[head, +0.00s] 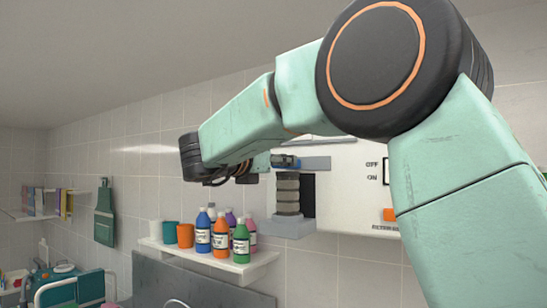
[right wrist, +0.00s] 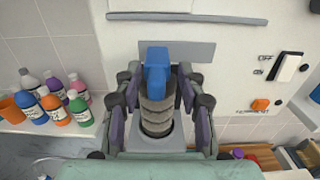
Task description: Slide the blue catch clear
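The blue catch (right wrist: 156,70) sits at the top of a grey ribbed cylinder (right wrist: 157,112) in a recess of the white wall unit. In the head view the catch (head: 285,161) lies across the top of the cylinder (head: 287,192). My right gripper (right wrist: 157,82) is open, with a finger on each side of the catch and cylinder and visible gaps between. In the head view my right arm comes in from the right, and its gripper is mostly hidden behind the wrist, just left of the catch. My left gripper is not in view.
The white unit (head: 345,160) has an OFF/ON switch (right wrist: 287,66) and an orange button (right wrist: 260,104) on the right.

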